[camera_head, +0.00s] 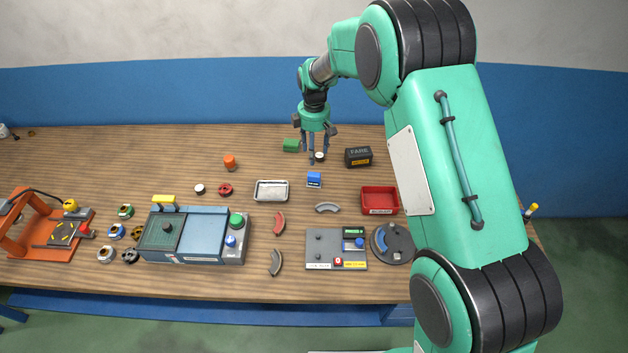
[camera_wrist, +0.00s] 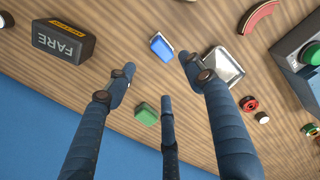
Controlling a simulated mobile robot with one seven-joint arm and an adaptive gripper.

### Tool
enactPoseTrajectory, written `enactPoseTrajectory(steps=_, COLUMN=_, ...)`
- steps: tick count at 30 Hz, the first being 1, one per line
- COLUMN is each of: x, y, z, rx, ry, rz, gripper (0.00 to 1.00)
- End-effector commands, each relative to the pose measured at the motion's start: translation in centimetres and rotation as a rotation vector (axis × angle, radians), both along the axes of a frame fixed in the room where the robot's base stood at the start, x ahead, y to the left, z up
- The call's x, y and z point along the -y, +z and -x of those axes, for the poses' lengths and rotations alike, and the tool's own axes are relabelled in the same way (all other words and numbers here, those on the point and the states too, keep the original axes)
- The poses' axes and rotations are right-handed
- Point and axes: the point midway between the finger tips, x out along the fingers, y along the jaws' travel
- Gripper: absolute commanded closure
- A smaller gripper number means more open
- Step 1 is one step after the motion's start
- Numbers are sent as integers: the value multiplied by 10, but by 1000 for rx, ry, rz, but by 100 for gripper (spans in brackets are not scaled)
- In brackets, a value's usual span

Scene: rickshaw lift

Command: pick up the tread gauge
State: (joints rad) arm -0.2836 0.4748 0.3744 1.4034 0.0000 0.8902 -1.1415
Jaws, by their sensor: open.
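No object carries a readable name for the tread gauge. The small blue block (camera_head: 314,180) with a pale label strip on its front may be it, but I cannot tell for sure. It lies on the wooden table just in front of my gripper and shows near the top centre of the wrist view (camera_wrist: 162,47). My gripper (camera_head: 313,158) points down with its three dark fingers spread and nothing between them. In the wrist view its fingers (camera_wrist: 158,84) reach toward the table, with the blue block beyond the tips. A green block (camera_head: 291,145) lies to the left.
A dark FARE box (camera_head: 358,156) stands to the right, a red tray (camera_head: 380,199) at front right. A metal tray (camera_head: 271,190) is left of the blue block. A grey curved piece (camera_head: 327,208) and a control panel (camera_head: 336,249) lie nearer the front. Bare wood surrounds the blue block.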

Motion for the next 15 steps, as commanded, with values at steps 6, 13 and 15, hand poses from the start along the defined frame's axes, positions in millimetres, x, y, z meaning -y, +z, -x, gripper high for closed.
enactPoseTrajectory(steps=6, x=0, y=0, z=0, rx=1, ry=0, rz=0, gripper=47)
enactPoseTrajectory(steps=13, x=0, y=-4, z=0, rx=0, ry=0, rz=0, gripper=47)
enactPoseTrajectory(steps=15, x=0, y=-10, z=0, rx=0, ry=-1, rz=0, gripper=47)
